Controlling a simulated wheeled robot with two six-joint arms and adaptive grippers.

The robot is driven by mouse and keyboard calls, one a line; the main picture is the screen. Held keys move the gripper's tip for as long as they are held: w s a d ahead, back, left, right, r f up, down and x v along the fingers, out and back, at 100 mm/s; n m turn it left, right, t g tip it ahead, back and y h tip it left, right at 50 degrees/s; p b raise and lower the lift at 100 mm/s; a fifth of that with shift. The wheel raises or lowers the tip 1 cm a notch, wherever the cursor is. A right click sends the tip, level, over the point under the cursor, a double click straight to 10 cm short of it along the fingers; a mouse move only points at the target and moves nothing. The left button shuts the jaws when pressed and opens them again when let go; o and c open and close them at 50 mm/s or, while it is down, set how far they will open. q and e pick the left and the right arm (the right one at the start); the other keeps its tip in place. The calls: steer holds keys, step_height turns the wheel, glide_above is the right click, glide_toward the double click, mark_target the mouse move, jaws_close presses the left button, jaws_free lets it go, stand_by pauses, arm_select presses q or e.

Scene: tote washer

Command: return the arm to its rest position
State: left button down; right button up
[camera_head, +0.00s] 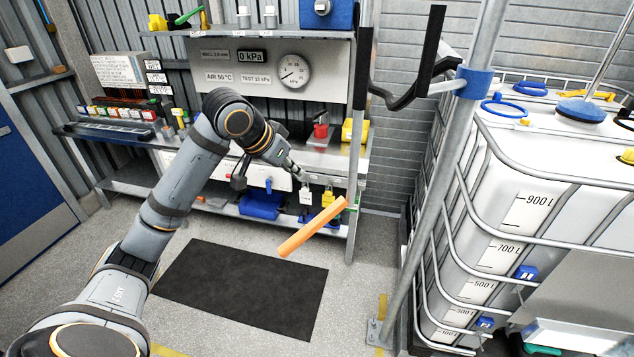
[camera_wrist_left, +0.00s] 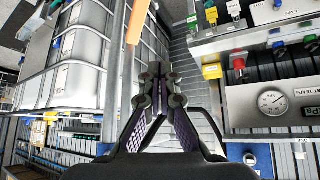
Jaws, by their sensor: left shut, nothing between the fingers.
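My left arm (camera_head: 165,205) comes in from the lower left and reaches up and across in front of the workbench. Its gripper (camera_head: 299,174) is shut and empty, close to the front edge of the bench. In the left wrist view the same gripper (camera_wrist_left: 158,78) points up the picture, with its fingers together and nothing between them. My right gripper is in neither view.
An orange bar (camera_head: 312,228) slants below the gripper; its support is unclear. A grey post (camera_head: 444,180) and a caged white tank (camera_head: 520,220) stand to the right. The workbench (camera_head: 325,155) holds a gauge panel (camera_head: 255,69). A dark mat (camera_head: 240,290) lies on open floor.

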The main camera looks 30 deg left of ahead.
arm_select(q)
steer(key=shift+r, duration=0.65)
